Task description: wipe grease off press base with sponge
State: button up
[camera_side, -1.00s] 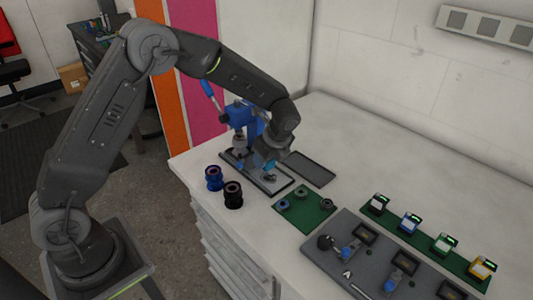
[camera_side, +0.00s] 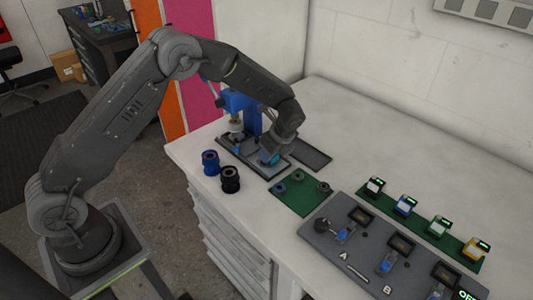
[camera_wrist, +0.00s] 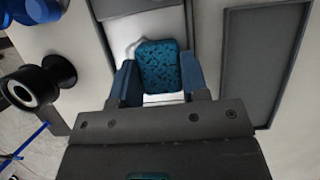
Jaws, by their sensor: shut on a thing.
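My gripper (camera_side: 270,157) is shut on a teal-blue speckled sponge (camera_wrist: 158,66). In the wrist view the sponge sits between the two blue fingers of my gripper (camera_wrist: 158,85). The sponge is over the pale plate of the press base (camera_wrist: 145,22), near the base's right end in the side view. It looks low on the plate, but I cannot tell if it touches. The press base (camera_side: 250,162) has a dark rim, and the blue press (camera_side: 238,102) stands at its left end. A pale smear shows beside the sponge in the wrist view; I cannot tell whether it is grease.
A blue spool (camera_side: 210,162) and a black spool (camera_side: 230,179) stand in front of the base. A dark tray (camera_side: 310,155) lies behind it. A green mat (camera_side: 300,195) with small parts and a grey fixture board (camera_side: 375,250) are to the right. The bench behind is clear.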

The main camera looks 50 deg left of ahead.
aim_at(259, 163)
jog(key=shift+s+f, duration=0.1)
jog(key=shift+s, duration=1.35)
jog(key=shift+s+a+f, duration=0.2)
jog(key=shift+s+a, duration=0.05)
jog(key=shift+w+a+r, duration=0.15)
jog(key=shift+w+r, duration=0.05)
jog(key=shift+w, duration=1.65)
jog(key=shift+r, duration=0.3)
jog(key=shift+s+f, duration=0.3)
jog(key=shift+s, duration=1.2)
jog(key=r, duration=0.1)
jog(key=s+r, duration=0.1)
jog(key=shift+r, duration=0.3)
jog(key=shift+w+r, duration=0.2)
jog(key=shift+r, duration=2.55)
